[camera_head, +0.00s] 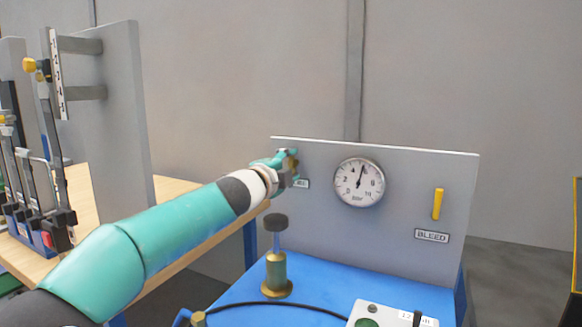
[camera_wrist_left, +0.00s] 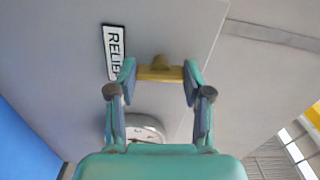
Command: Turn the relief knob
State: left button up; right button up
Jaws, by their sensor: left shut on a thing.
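The relief knob (camera_wrist_left: 160,72), a yellow bar with a rounded hub, sits on the grey panel (camera_head: 410,180) beside the RELIEF label (camera_wrist_left: 113,52). My left gripper (camera_wrist_left: 160,76) is shut on it, one finger at each end of the bar. In the head view my left gripper (camera_head: 289,167) is at the panel's upper left corner and mostly hides the knob. The round pressure gauge (camera_head: 358,183) is right of it, its needle pointing nearly straight up, between 4 and 6. My right gripper is in neither view.
A yellow bleed handle (camera_head: 438,204) stands upright above the BLEED label (camera_head: 431,236). A brass post with a dark knob (camera_head: 276,262) and a white control box (camera_head: 390,314) are on the blue bench (camera_head: 325,285). A wooden table (camera_head: 172,192) with a tool rack is left.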

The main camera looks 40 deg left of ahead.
pick_arm(q)
jog(key=shift+w+f+n+p, duration=0.1)
jog(key=shift+f+n+p, duration=0.1)
jog(key=shift+n, duration=1.7)
jog(key=shift+f+n+p, duration=0.1)
jog(key=shift+n+p, duration=0.05)
jog(key=shift+n, duration=1.75)
jog(key=o, duration=1.2)
jog(key=shift+c, duration=0.2)
jog(key=shift+r, duration=0.1)
jog(key=shift+r, duration=0.1)
